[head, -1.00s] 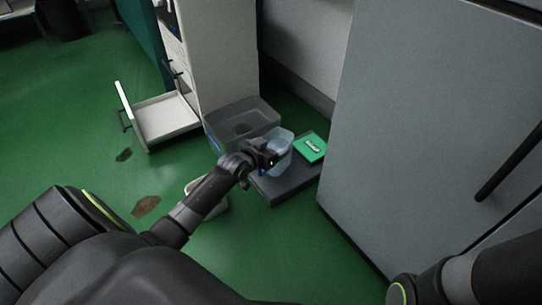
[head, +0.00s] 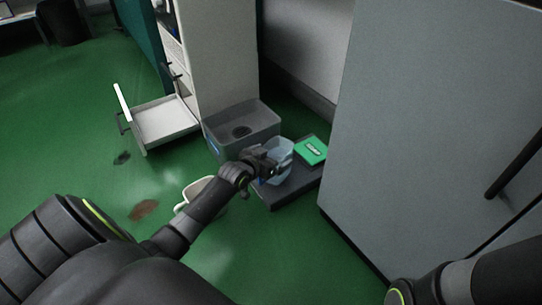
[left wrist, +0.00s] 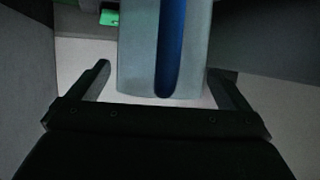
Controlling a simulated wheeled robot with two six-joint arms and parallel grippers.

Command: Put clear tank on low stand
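The clear tank (head: 283,147) is a bluish see-through tub. It stands upright over the left part of the dark low stand (head: 290,194), apparently resting on it, though my gripper hides part of its base. My left gripper (head: 270,167) is at the tank's near left side. In the left wrist view the tank's pale wall with a blue stripe (left wrist: 168,55) lies between the fingers (left wrist: 158,72). They are spread wide, with a thin gap on the left; contact on the right is unclear. My right arm shows at lower right, its gripper out of view.
A green box (head: 312,150) lies on the stand's right part. A grey open bin (head: 262,128) stands behind, and a pale bin (head: 187,197) is beside my left forearm. A drawer (head: 165,118) hangs open at left. A large grey cabinet (head: 420,130) borders the right.

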